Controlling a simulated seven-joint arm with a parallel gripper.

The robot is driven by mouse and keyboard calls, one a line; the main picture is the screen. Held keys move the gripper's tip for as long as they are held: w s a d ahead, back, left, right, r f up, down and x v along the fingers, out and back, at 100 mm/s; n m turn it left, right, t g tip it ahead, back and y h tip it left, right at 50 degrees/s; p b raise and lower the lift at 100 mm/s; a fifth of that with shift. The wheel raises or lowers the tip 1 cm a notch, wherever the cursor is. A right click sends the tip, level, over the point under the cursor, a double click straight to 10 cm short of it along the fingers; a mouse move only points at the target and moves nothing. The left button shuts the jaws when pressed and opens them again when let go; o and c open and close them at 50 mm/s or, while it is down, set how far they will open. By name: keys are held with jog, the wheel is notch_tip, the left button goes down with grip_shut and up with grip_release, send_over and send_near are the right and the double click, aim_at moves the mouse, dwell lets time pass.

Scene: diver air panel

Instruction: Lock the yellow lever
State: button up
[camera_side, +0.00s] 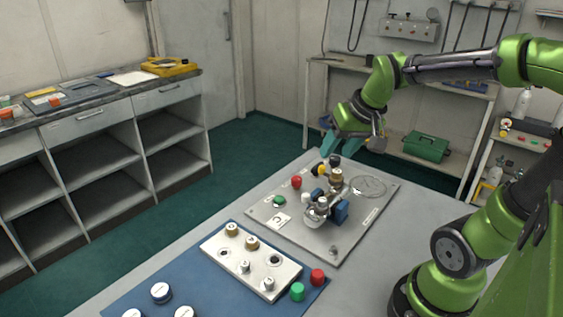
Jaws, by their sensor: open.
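The grey air panel (290,233) lies on the table and carries valves and fittings. A small yellow part with a dark end, which looks like the yellow lever (317,170), shows at the panel's far side, left of the brass and dark fittings (335,177). It is too small to tell its exact position. My gripper (330,143) has teal fingers, is open and empty, and hangs above the far edge of the panel, above and slightly right of the yellow part. They appear apart.
A red knob (297,182), a green knob (279,201) and a blue block (341,211) stand on the panel near the fittings. A white plate with knobs (222,250) lies on a blue mat (135,292) in front. The table's right side is clear.

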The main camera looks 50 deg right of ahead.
aim_at(323, 166)
jog(key=w+d+n+g, duration=0.15)
jog(key=w+d, duration=0.35)
jog(key=d, duration=0.5)
jog(key=shift+n+t+h, duration=0.25)
jog(key=shift+h, duration=0.15)
jog(key=x, duration=1.6)
jog(key=shift+s+a+f, duration=0.1)
jog(key=shift+s, duration=0.05)
jog(key=shift+c, duration=0.4)
